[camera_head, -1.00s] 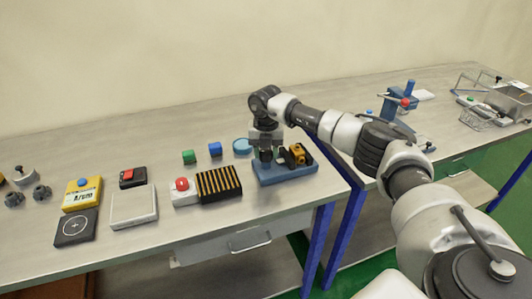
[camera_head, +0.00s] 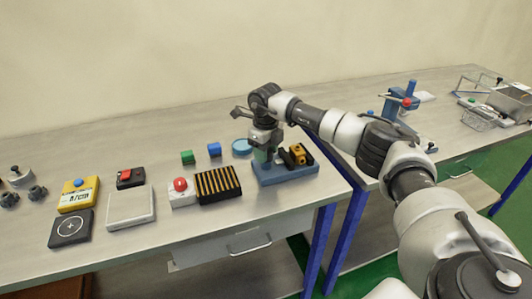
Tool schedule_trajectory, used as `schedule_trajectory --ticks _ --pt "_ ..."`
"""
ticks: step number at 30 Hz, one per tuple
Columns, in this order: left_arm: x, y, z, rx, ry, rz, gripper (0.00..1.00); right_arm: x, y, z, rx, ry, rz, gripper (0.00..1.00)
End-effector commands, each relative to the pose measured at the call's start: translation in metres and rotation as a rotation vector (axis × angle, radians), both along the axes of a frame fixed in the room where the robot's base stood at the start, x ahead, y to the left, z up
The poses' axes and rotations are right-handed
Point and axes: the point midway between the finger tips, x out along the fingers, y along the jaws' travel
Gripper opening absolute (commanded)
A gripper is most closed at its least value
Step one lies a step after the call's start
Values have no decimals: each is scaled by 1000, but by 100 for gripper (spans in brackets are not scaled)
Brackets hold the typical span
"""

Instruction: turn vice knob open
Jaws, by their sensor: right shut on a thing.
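The vice (camera_head: 290,175) has a blue base and stands near the right end of the left table. It has dark jaws and a yellow-orange part (camera_head: 298,152) on its right side. My right gripper (camera_head: 264,152) points down at the left end of the vice and is shut on what appears to be the vice knob. The fingers and wrist hide the knob, so its angle cannot be seen. My left gripper is not in view.
A second table stands to the right.

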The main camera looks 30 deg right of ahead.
Motion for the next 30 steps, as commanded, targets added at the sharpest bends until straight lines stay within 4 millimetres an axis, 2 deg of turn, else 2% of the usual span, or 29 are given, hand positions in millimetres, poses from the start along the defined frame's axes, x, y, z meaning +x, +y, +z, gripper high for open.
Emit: schedule_trajectory --ticks 21,30 --pt "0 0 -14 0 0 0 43 2 -1 2 -2 -8 669 19" --pt "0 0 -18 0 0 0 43 2 -1 3 -1 -8 883 19"
